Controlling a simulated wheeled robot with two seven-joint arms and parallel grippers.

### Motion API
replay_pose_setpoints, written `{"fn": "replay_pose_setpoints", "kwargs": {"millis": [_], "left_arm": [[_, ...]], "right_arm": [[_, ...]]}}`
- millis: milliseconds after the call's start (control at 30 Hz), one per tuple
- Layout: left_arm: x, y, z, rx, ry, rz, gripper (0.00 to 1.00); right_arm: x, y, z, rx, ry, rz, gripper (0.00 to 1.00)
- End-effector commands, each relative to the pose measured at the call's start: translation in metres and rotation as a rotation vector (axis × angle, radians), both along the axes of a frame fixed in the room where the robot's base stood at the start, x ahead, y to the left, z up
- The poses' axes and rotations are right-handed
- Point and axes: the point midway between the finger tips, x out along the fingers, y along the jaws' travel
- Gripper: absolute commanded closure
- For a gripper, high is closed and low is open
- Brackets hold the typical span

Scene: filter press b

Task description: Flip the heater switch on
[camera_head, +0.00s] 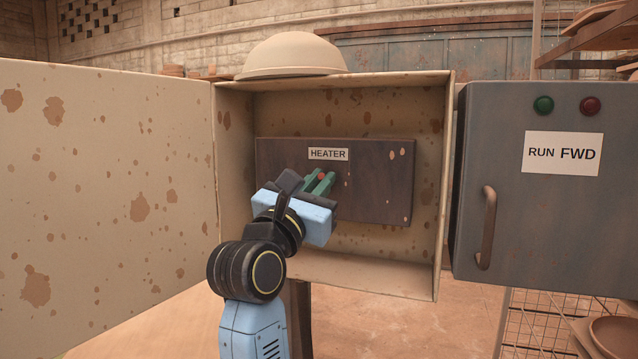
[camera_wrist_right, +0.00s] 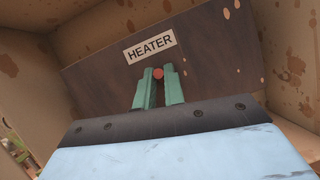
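The heater switch shows as a small red tip (camera_wrist_right: 158,73) in the right wrist view, just below the white HEATER label (camera_wrist_right: 150,46). It also shows as a red spot (camera_head: 322,176) in the head view. It sits on a dark panel (camera_head: 375,185) inside an open, rust-spotted box. My right gripper (camera_wrist_right: 159,78) reaches into the box, its two green fingers close together on either side of the red tip. A narrow gap shows between the fingers. I cannot tell whether they touch the switch; its lower part is hidden. My left gripper is not in view.
The box's door (camera_head: 100,200) stands wide open at the left. A beige dome (camera_head: 292,54) rests on top of the box. A grey cabinet (camera_head: 560,220) labelled RUN FWD, with a handle (camera_head: 487,228), stands close at the right.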

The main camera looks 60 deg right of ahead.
Motion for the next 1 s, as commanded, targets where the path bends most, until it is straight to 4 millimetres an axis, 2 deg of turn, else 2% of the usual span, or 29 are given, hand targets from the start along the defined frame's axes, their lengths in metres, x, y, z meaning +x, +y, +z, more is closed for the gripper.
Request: {"fn": "replay_pose_setpoints", "kwargs": {"millis": [233, 567, 900, 933, 1000], "left_arm": [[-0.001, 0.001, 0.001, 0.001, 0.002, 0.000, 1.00], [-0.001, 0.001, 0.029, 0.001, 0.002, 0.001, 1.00], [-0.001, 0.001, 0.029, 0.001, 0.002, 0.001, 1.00], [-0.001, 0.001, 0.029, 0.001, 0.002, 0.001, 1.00], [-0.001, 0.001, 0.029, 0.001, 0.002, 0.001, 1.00]], "right_arm": [[0.000, 0.000, 0.001, 0.005, 0.000, 0.000, 1.00], [0.000, -0.001, 0.008, 0.134, 0.029, 0.001, 1.00], [0.000, -0.001, 0.005, 0.149, 0.034, 0.000, 1.00], [0.000, -0.001, 0.005, 0.149, 0.034, 0.000, 0.88], [0.000, -0.001, 0.005, 0.148, 0.034, -0.001, 0.79]]}}
